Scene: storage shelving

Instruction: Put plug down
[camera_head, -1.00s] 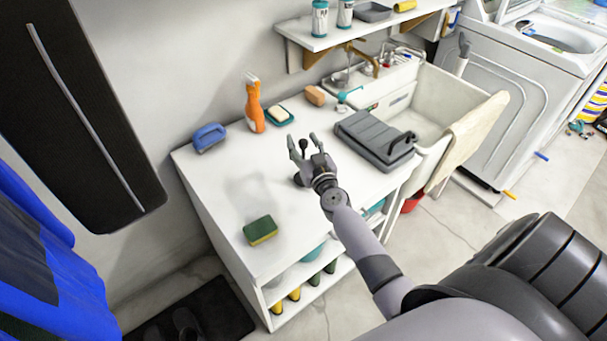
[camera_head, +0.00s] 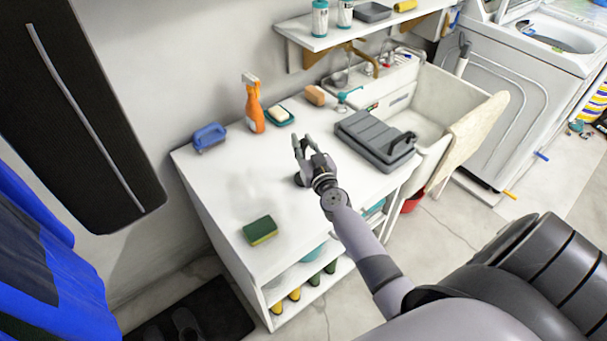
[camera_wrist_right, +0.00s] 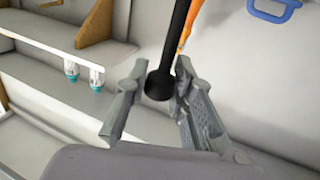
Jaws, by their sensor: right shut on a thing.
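The black plug has a round knob (camera_wrist_right: 158,85) and a straight stem (camera_wrist_right: 180,25) in the right wrist view. My right gripper (camera_wrist_right: 158,100) has a finger on each side of the knob and is shut on the plug. In the head view my right gripper (camera_head: 303,145) is over the white counter, left of the grey case. The fingers hide most of the plug there. My left gripper is not in view.
On the counter (camera_head: 215,210) are a grey case (camera_head: 375,140), a green sponge (camera_head: 260,230), an orange spray bottle (camera_head: 254,108), a soap dish (camera_head: 280,116) and a blue brush (camera_head: 208,137). The sink (camera_head: 440,105) is at the right. The counter's left middle is clear.

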